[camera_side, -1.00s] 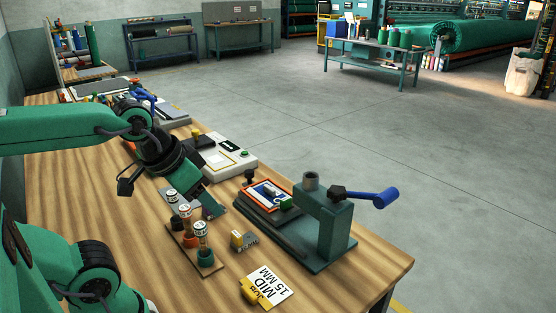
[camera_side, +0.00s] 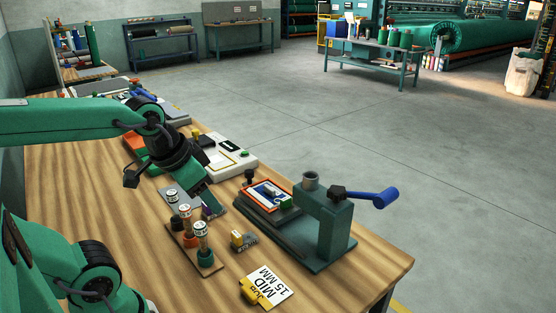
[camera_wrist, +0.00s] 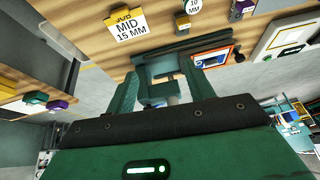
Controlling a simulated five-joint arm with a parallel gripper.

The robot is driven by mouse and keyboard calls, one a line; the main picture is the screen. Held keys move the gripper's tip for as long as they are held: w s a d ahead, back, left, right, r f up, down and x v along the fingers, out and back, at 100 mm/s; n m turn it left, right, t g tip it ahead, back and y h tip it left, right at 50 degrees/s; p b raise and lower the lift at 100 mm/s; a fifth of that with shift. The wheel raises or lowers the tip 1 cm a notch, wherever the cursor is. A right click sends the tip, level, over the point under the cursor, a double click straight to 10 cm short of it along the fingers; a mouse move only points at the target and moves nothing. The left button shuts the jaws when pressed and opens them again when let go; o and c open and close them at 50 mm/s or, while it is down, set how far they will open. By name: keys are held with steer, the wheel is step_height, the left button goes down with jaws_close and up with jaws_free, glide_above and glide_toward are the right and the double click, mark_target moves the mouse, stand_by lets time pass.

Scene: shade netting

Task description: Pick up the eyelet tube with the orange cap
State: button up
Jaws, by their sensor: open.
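Three eyelet tubes with pale labelled tops stand in a row on a small wooden rack (camera_side: 206,266) in the side view. The middle tube (camera_side: 186,218) shows orange at its lower part, the front tube (camera_side: 201,236) shows green, and the back tube (camera_side: 173,203) looks grey or dark. My gripper (camera_side: 210,207) is above and behind the row, apart from the tubes as far as I can tell. In the wrist view my gripper (camera_wrist: 164,88) has its two green fingers spread, with nothing held between them.
A green press (camera_side: 328,225) with a blue handle stands right of the rack, beside an orange-framed tray (camera_side: 267,194). A small yellow-topped block (camera_side: 238,240) and a "MID 15 MM" card (camera_side: 270,286) are near the front. A white device (camera_side: 228,158) is behind.

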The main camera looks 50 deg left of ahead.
mark_target(185, 207)
steer(key=a+f+m+g, duration=0.1)
steer(key=a+f, duration=0.2)
steer(key=a, duration=0.2)
steer(key=a+f+m+g, duration=0.1)
steer(key=a+f+g, duration=0.1)
steer(key=a, duration=0.4)
steer(key=w+a+f+m+g, duration=0.1)
steer(key=a+f+g, duration=0.1)
steer(key=a+f, duration=0.3)
steer(key=shift+a, duration=0.2)
steer(key=shift+f, duration=1.35)
steer(key=shift+f, duration=0.1)
steer(key=shift+d+f, duration=0.1)
steer(key=shift+f, duration=2.4)
steer(key=c, duration=1)
